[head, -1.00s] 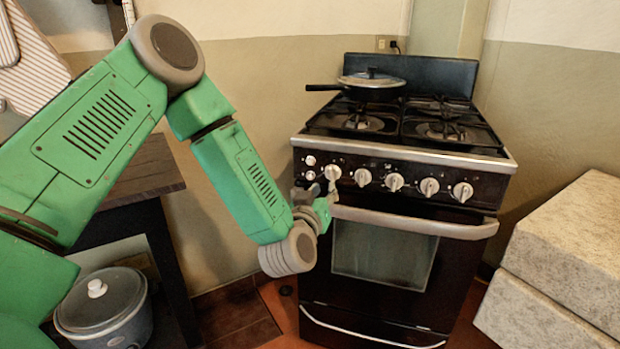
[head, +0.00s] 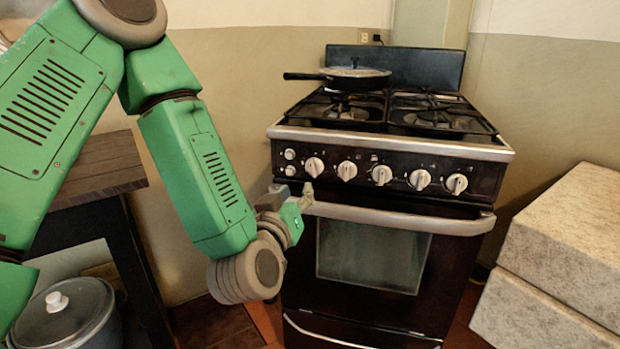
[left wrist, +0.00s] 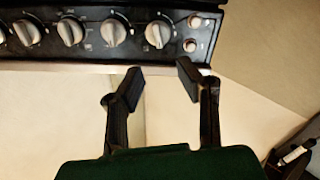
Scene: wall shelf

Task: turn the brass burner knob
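The stove front (head: 395,181) carries a row of several pale, silvery knobs; none looks clearly brass. The leftmost large knob (head: 314,167) sits beside two small round buttons (head: 290,163). In the left wrist view this knob (left wrist: 158,33) lies just beyond the fingertips, roughly between them. My left gripper (head: 293,192) is just below and left of that knob in the head view, apart from it. In the left wrist view my left gripper (left wrist: 161,74) is open, with nothing between its fingers. My right gripper is not in view.
The oven handle bar (head: 400,218) runs below the knobs, close to my left gripper. A lidded pan (head: 355,78) stands on the back left burner. A dark wooden table (head: 90,170) is at left, with a lidded pot (head: 65,315) below. Speckled blocks (head: 570,230) stand at right.

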